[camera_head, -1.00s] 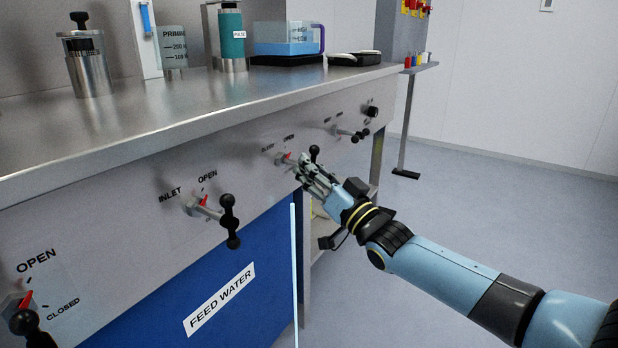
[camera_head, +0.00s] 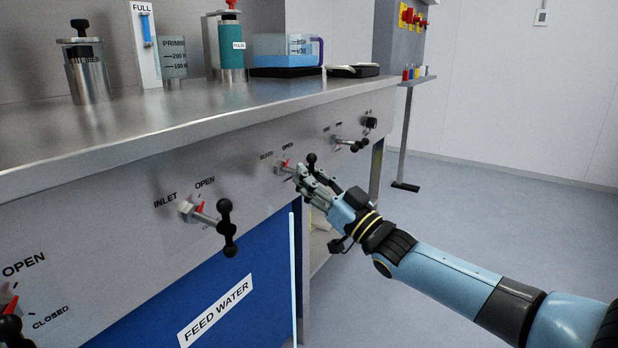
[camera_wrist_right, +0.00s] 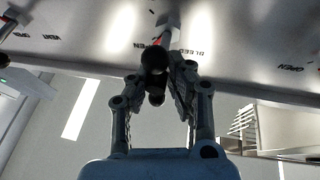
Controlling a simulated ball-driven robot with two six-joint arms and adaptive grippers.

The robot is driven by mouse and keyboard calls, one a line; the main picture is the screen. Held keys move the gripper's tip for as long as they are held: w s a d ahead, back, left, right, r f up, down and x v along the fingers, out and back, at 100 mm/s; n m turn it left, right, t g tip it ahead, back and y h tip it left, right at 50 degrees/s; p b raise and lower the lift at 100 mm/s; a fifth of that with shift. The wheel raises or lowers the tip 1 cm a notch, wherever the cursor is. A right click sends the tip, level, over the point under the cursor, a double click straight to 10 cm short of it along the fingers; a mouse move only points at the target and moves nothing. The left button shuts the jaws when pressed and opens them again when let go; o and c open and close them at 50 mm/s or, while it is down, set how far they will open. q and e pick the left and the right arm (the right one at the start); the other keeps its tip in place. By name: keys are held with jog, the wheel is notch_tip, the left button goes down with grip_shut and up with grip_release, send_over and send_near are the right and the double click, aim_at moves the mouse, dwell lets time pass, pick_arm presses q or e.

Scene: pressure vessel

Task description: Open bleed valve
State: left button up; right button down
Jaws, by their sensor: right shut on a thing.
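The bleed valve sits on the steel front panel in the head view, with a red pointer (camera_head: 285,164) and a black ball-ended handle (camera_head: 311,159). The labels BLEED and OPEN are printed above it. My right gripper (camera_head: 309,179) is closed around the handle, hiding its lower part. In the right wrist view the black handle (camera_wrist_right: 154,60) stands between the two fingers of the right gripper (camera_wrist_right: 160,84), and its red pointer (camera_wrist_right: 160,38) shows behind. I cannot tell the exact pointer angle. My left gripper is not in view.
The inlet valve (camera_head: 224,228) projects from the panel to the left, and another valve (camera_head: 352,144) to the right. The steel counter (camera_head: 190,112) overhangs above, holding several vessels. A blue FEED WATER panel (camera_head: 245,265) is below. Open floor lies to the right.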

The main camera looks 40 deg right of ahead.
jog(key=shift+d, duration=0.25)
jog(key=c, duration=1.5)
grip_release()
jog(key=shift+d, duration=0.15)
jog(key=shift+c, duration=0.2)
jog(key=shift+o, duration=1)
jog(key=shift+d+f, duration=0.1)
jog(key=shift+s+f, duration=0.1)
jog(key=shift+s, duration=0.2)
jog(key=v, duration=1.1)
jog(key=shift+s, duration=0.25)
